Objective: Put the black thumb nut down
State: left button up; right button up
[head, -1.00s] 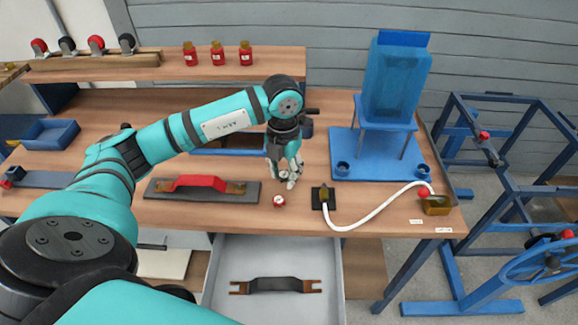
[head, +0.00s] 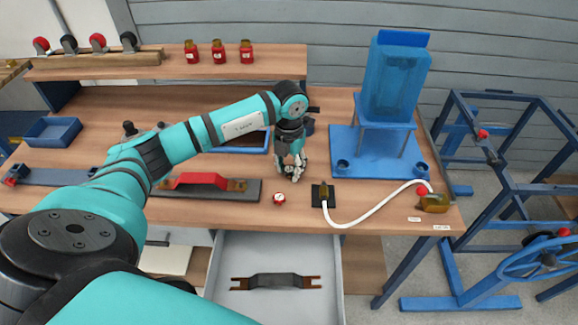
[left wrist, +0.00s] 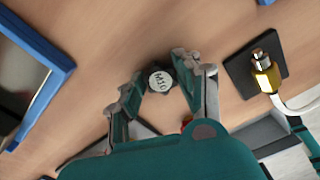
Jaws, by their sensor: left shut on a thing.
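My left gripper (head: 291,172) is low over the wooden workbench (head: 340,205), its fingers pointing down. In the left wrist view its fingers (left wrist: 161,84) are shut on the black thumb nut (left wrist: 161,79), which has a pale round top marked M10. The nut sits between the fingertips with bench wood around it; I cannot tell whether it touches the bench. In the head view the fingers hide most of the nut. My right gripper is not in view.
A small red and white round item (head: 279,198) lies just in front of the gripper. A black pad with a brass fitting (head: 323,193) and white hose is to the right. A blue stand (head: 345,140) is farther right. An open drawer (head: 335,270) is below.

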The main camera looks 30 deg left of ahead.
pick_arm(q)
jog(key=o, duration=1.1)
jog(key=shift+f, duration=0.1)
notch_tip(320, 180, up, 12)
jog(key=shift+r+b, duration=0.2)
jog(key=shift+b, duration=0.35)
